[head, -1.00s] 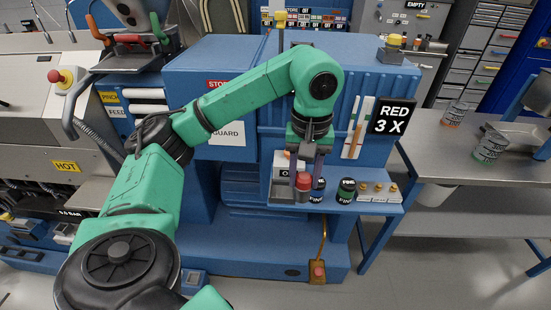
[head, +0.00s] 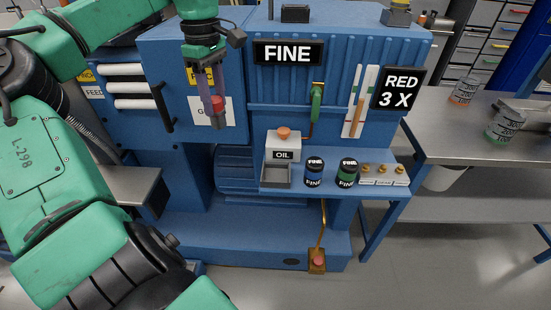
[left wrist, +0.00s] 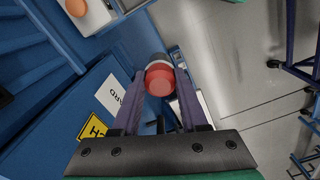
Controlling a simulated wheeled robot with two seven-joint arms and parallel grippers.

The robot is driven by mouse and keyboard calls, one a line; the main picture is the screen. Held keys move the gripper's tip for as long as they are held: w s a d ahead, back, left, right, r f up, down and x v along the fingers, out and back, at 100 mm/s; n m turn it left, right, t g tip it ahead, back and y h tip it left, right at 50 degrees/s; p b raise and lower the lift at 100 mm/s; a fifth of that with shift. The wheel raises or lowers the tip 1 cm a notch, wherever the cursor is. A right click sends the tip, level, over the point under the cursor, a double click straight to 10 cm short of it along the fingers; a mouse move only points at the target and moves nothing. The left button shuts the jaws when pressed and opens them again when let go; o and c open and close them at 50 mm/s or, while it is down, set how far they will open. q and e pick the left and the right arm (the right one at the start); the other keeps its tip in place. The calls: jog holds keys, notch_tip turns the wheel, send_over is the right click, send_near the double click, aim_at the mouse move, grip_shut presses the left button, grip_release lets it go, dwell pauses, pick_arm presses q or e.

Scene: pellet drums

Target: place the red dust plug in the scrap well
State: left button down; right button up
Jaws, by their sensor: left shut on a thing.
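My left gripper (head: 215,122) is shut on the red dust plug (head: 217,105) and holds it in the air in front of the blue machine, left of the shelf. The left wrist view shows the plug (left wrist: 160,80), red with a grey and dark far end, between the two fingers. A small open grey tray (head: 275,177) sits on the shelf below the OIL box; nothing shows in it. No label marks it as the scrap well, so I cannot tell if it is. My right gripper is not in view.
The white OIL box (head: 284,146) has an orange knob. A blue FINE jar (head: 314,173), a green FINE jar (head: 347,173) and brass-coloured fittings (head: 383,171) stand to the right on the blue shelf (head: 335,191). A green-handled nozzle (head: 316,104) hangs above.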

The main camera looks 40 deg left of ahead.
pick_arm(q)
jog(key=w+d+r+b, duration=0.2)
jog(key=w+d+b, duration=0.1)
jog(key=w+d, duration=0.7)
jog(key=f, duration=0.6)
jog(key=s+f+p, duration=0.1)
jog(key=f, duration=1.2)
jog(key=shift+s+d+f, duration=0.1)
jog(key=shift+s+f, duration=0.05)
jog(key=shift+s, duration=0.05)
jog(key=shift+f, duration=0.1)
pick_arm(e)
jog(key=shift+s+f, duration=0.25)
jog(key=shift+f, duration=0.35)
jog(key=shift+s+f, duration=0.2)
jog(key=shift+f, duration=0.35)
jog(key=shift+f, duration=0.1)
pick_arm(q)
jog(key=shift+c, duration=2.2)
grip_release()
